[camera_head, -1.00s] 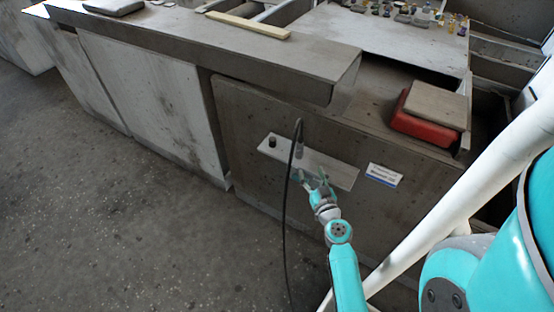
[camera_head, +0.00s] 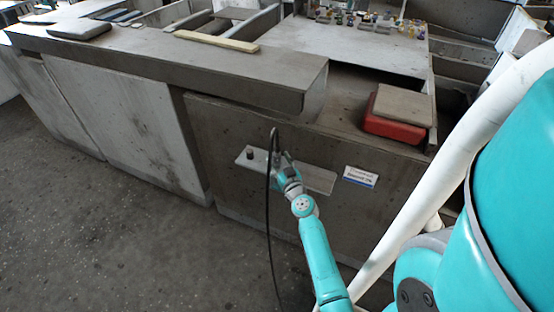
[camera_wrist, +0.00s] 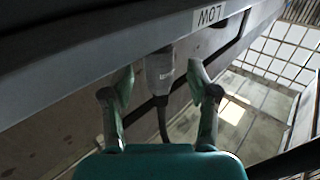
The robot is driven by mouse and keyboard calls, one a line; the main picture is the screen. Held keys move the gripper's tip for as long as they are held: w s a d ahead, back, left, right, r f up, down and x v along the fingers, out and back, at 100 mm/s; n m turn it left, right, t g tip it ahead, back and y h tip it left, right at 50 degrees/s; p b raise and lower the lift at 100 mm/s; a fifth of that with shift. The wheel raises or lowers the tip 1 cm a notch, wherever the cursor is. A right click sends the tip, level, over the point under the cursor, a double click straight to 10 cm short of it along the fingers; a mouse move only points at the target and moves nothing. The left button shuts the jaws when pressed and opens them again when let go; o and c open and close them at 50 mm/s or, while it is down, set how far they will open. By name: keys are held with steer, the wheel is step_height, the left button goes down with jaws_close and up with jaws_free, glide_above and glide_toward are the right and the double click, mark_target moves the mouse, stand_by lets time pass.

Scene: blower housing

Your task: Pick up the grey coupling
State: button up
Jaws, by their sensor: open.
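The grey coupling (camera_wrist: 160,68) sits under the edge of a shelf-like plate in the wrist view, with a dark cable running from its lower end. My gripper (camera_wrist: 165,84) is open, with one finger on each side of the coupling and a gap visible on both sides. Whether the fingertips are at its full depth I cannot tell. In the head view my gripper (camera_head: 281,161) is at the plate on the cabinet front and largely hides the coupling.
The black cable (camera_head: 269,215) hangs from the coupling towards the floor. A dark knob (camera_head: 250,154) stands on the plate (camera_head: 318,180) to the left. A red box (camera_head: 392,128) sits on the cabinet, to the upper right.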

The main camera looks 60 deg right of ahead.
mark_target(277, 146)
steer(key=shift+x, duration=1)
jaws_close()
steer(key=shift+r, duration=0.1)
steer(key=shift+r, duration=4.9)
